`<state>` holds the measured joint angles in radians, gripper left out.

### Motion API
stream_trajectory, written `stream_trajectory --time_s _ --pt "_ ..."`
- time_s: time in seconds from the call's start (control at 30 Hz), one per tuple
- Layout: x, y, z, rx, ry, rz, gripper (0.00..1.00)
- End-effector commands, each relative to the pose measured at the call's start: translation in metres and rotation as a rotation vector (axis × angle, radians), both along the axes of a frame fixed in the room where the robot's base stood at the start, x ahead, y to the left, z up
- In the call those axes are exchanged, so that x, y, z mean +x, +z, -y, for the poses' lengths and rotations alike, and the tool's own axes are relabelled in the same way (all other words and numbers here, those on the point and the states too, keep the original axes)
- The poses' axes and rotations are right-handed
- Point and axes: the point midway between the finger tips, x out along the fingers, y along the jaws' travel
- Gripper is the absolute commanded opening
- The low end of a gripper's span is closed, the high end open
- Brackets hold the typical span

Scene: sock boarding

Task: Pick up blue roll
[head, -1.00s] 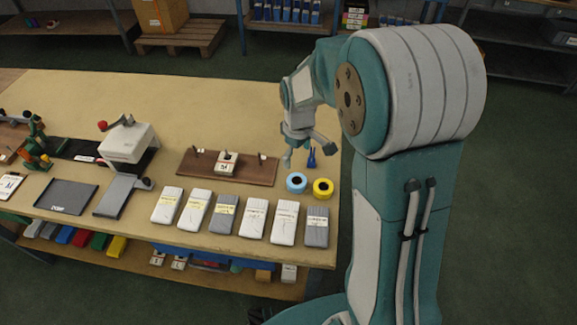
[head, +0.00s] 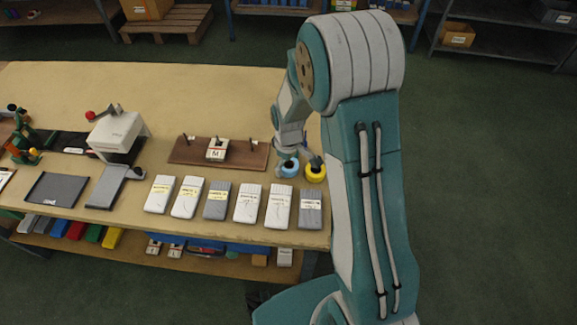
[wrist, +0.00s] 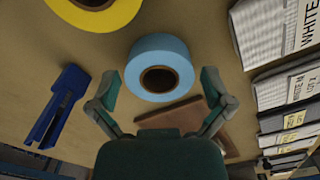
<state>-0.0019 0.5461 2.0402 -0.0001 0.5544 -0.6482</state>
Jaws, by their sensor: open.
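The blue roll (head: 289,170) lies flat on the table near its right edge, left of the yellow roll (head: 315,173). In the wrist view the light blue roll (wrist: 160,53) shows its dark central hole facing the camera. My gripper (wrist: 159,82) is open, with one finger on each side of the near part of the roll. The fingers do not visibly grip it. In the head view my gripper (head: 300,157) is at the rolls, and its fingers partly cover their far sides.
Several packs of socks (head: 248,203) line the table's front. A brown wooden board (head: 185,152) with pegs is left of my gripper. Bare table lies behind the board.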

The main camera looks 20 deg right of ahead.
Motion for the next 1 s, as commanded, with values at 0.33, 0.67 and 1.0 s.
stream_trajectory --time_s 0.33,0.67,1.0 --pt "0.0 0.0 0.0 0.0 0.0 0.0 0.31" --pt "0.0 0.001 0.0 0.0 0.0 -0.001 0.3" --pt "-0.006 0.041 0.001 0.0 -0.001 0.003 0.3"
